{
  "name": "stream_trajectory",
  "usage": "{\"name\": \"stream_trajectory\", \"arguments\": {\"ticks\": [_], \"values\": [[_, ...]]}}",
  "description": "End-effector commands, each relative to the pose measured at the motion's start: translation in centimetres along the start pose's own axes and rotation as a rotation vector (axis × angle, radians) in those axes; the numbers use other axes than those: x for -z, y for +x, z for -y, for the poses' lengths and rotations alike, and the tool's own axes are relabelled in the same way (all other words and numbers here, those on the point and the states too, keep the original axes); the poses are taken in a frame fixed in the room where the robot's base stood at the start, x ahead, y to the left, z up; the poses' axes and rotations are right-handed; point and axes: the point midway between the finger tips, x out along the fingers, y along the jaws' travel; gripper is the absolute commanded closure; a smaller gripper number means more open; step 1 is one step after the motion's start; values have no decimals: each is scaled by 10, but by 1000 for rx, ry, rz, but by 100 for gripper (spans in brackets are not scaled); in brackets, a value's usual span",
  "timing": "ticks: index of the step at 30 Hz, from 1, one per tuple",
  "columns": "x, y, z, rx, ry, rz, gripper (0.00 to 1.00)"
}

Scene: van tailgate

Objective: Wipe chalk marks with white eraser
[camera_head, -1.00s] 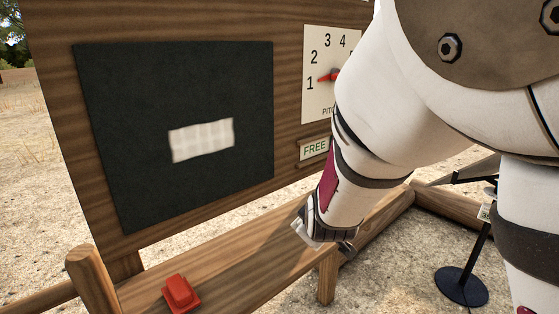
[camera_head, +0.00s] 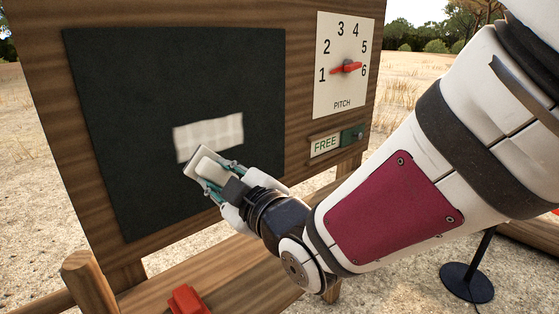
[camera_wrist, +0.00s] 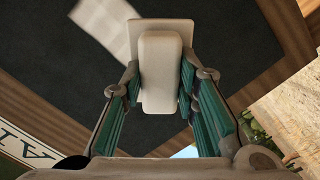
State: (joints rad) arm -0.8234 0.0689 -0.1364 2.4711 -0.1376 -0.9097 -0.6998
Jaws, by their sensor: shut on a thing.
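My gripper (camera_head: 220,180) is shut on the white eraser (camera_head: 203,163) and holds it up in front of the blackboard (camera_head: 120,120). In the wrist view the eraser (camera_wrist: 161,60) sits between the two green-padded fingers, its flat pad facing the board. The white chalk patch (camera_head: 209,135) is on the lower right part of the board, just above the eraser in the head view. In the wrist view the chalk patch (camera_wrist: 105,22) shows up and left of the eraser. I cannot tell whether the eraser touches the board.
A pitch dial (camera_head: 343,70) with a red pointer and a FREE sign (camera_head: 326,145) with a green slider are mounted right of the board. A red block (camera_head: 188,300) lies on the wooden ledge (camera_head: 235,280) below. A post (camera_head: 85,280) stands at left.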

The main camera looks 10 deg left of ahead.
Motion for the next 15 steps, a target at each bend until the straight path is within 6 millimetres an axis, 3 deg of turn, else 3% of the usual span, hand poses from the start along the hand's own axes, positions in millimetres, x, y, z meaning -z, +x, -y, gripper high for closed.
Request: {"name": "stream_trajectory", "arguments": {"ticks": [3,6,15], "values": [[26,-7,3,3,-1,-68,95],[36,-10,4,3,-1,-93,95],[39,10,4,5,-2,-96,95]]}}
